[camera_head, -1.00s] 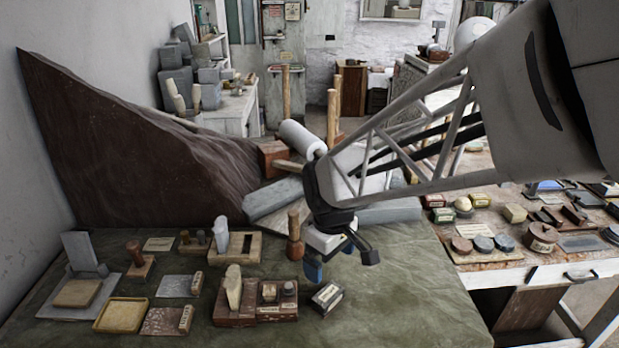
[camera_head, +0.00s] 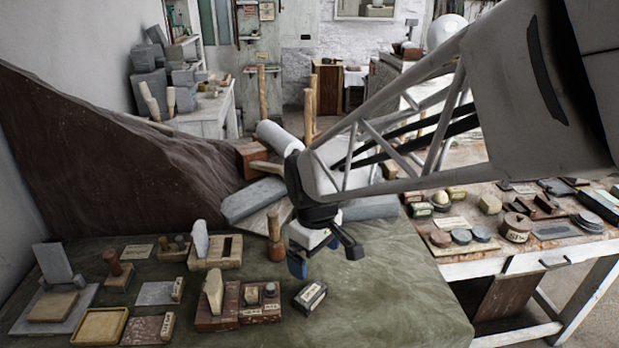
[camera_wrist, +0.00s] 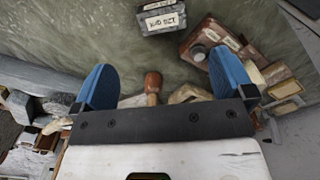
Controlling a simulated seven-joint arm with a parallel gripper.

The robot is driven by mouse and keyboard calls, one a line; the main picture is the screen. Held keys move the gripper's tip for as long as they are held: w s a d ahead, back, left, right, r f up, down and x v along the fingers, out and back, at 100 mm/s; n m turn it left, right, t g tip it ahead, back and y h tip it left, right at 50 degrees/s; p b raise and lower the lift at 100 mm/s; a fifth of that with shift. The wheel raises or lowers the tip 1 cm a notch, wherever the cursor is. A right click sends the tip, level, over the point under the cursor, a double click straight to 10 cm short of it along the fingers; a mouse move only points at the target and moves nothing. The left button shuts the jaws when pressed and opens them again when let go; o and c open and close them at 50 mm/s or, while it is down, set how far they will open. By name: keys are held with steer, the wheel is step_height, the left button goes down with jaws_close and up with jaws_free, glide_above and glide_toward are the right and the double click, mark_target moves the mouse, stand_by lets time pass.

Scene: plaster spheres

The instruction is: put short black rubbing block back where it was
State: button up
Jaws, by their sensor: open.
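A short black block with a pale label (camera_head: 310,296) lies on the green tabletop, right of the brown wooden holders. In the wrist view the black block (camera_wrist: 163,20) is at the top, and its label appears to read "120 grit". My gripper (camera_head: 325,257) is open and empty, above the table and just behind the block in the head view. In the wrist view its blue fingers (camera_wrist: 163,78) are wide apart, with the block beyond their tips. A pale wooden holder (camera_head: 229,261) with a dark slot stands left of the gripper.
A brown holder with small stones (camera_head: 260,312) lies close left of the block. A wooden-handled tool (camera_head: 275,238) stands behind it, near my gripper. Trays and slabs fill the table's left side. The green tabletop (camera_head: 400,295) is clear right of the block.

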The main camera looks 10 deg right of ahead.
steer(key=s+d+r+m+t, duration=0.1)
steer(key=s+d+r+m, duration=0.2)
steer(key=s, duration=0.4)
steer(key=s+d+r+m+t, duration=0.1)
steer(key=s+d+r+m, duration=0.3)
steer(key=s+d, duration=0.3)
steer(key=shift+s+d+m, duration=0.4)
steer(key=shift+d+m, duration=0.15)
steer(key=shift+m, duration=0.35)
